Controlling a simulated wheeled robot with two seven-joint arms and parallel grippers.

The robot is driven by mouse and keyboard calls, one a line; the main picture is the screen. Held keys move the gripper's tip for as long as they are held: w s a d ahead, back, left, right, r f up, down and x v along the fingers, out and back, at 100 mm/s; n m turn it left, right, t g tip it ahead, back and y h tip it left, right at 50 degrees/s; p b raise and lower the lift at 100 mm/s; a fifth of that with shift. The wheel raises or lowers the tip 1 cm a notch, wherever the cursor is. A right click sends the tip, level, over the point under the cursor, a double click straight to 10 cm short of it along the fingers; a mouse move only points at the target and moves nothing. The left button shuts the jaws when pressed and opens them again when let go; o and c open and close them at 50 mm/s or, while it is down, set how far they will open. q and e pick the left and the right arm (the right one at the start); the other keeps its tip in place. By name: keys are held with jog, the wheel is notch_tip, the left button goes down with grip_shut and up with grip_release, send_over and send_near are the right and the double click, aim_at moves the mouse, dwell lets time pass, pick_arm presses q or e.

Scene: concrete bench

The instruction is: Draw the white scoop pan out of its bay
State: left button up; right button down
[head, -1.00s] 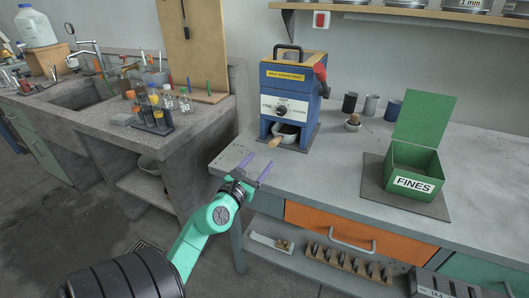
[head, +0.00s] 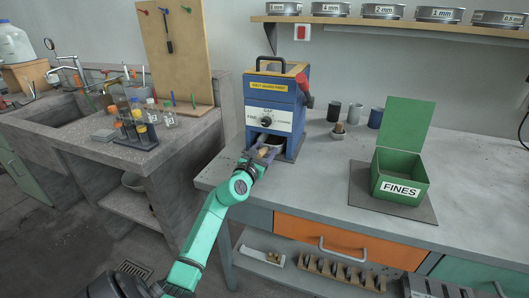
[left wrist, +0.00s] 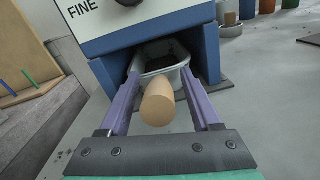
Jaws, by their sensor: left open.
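The white scoop pan (left wrist: 166,65) sits in the lower bay of the blue crusher machine (head: 277,92), with dark material inside it. Its round wooden handle (left wrist: 158,103) sticks out of the bay toward me. My left gripper (head: 262,154) is at the bay's mouth; in the left wrist view its purple fingers (left wrist: 163,92) stand open, one on each side of the handle, with gaps visible on both sides. In the head view the gripper hides most of the pan. My right gripper is not in view.
A green open box labelled FINES (head: 400,178) stands on a dark mat (head: 365,205) to the right. Several cups (head: 355,114) stand behind, with a small mortar (head: 338,132) near them. The grey bench (head: 315,190) between machine and box is clear.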

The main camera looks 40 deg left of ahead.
pick_arm(q)
grip_shut()
dwell(1.4)
